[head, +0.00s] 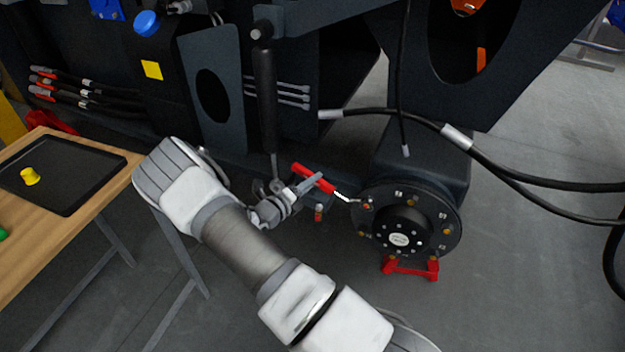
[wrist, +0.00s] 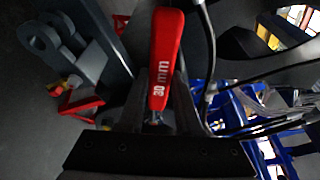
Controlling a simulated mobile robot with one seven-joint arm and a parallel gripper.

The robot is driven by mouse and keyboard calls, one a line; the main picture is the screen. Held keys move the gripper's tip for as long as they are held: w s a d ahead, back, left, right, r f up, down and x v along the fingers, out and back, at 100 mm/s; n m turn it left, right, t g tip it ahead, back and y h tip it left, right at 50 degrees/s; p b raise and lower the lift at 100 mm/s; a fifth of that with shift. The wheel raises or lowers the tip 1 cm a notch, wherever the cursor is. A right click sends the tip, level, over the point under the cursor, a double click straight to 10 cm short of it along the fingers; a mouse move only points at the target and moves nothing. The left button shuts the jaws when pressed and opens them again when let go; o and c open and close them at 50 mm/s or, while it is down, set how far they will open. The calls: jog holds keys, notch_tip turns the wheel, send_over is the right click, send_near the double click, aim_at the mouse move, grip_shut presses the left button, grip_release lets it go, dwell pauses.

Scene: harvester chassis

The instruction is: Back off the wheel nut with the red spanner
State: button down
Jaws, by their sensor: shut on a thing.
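My gripper (head: 306,186) is shut on the red spanner (head: 327,187), left of the wheel hub (head: 385,232). The spanner's silver end points right and down to the hub's left rim, beside a red-marked wheel nut (head: 368,206). I cannot tell whether the spanner's head is seated on this nut. Other, brass-coloured nuts sit around the hub's dark round face. In the wrist view the red handle (wrist: 166,58), marked "30 mm", stands up between the dark fingers of my gripper (wrist: 155,112). The spanner's working end and the nut cannot be made out there.
Black hoses (head: 480,160) hang in front of the chassis, above and right of the hub. A red stand (head: 410,268) is under the hub. A wooden table (head: 105,200) with a black tray (head: 75,165) and yellow cup (head: 30,176) stands left. The floor at lower right is clear.

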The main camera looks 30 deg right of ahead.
jog(key=s+a+p, duration=0.3)
jog(key=s+a, duration=0.4)
jog(key=a, duration=0.1)
jog(key=shift+a, duration=0.2)
dwell(0.6)
dwell(1.2)
